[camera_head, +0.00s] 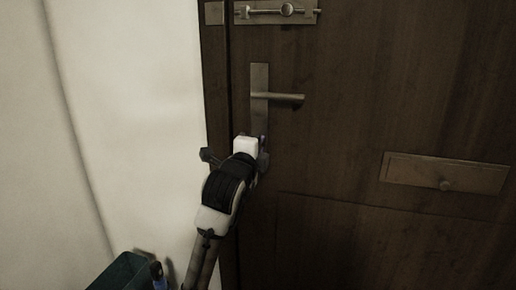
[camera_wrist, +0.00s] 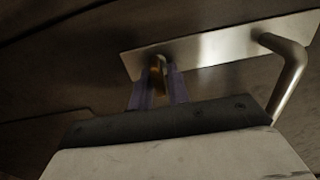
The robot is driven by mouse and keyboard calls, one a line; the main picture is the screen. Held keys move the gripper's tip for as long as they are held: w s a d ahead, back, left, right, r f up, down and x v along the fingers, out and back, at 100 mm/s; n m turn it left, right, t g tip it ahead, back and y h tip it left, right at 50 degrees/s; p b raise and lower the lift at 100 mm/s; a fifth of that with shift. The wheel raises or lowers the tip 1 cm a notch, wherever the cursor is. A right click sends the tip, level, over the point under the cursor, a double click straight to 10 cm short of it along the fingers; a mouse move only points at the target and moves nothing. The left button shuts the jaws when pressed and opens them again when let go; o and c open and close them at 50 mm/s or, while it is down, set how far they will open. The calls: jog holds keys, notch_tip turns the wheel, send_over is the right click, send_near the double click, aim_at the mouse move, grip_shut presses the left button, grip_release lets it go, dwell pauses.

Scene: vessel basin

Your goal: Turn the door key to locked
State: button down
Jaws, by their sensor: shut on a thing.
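The dark wooden door (camera_head: 350,110) fills the right of the head view. Its metal lock plate (camera_head: 259,80) carries a lever handle (camera_head: 285,98), which points right and lies about level. My gripper (camera_head: 262,142) is at the lower end of the plate, below the handle. In the wrist view my gripper (camera_wrist: 158,92) has its two fingers close together on a small brass-coloured key (camera_wrist: 158,66) at the plate (camera_wrist: 205,47). The fingers hide most of the key, so I cannot tell its exact turn. The handle (camera_wrist: 290,70) is beside my gripper in the wrist view.
A sliding bolt (camera_head: 278,11) is on the door above the plate. A pale wall (camera_head: 125,100) stands left of the door. A dark green bin (camera_head: 123,272) is at the lower left.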

jog(key=c, duration=1.5)
grip_release()
jog(key=v, duration=1.4)
jog(key=shift+b, duration=0.35)
jog(key=shift+r, duration=0.1)
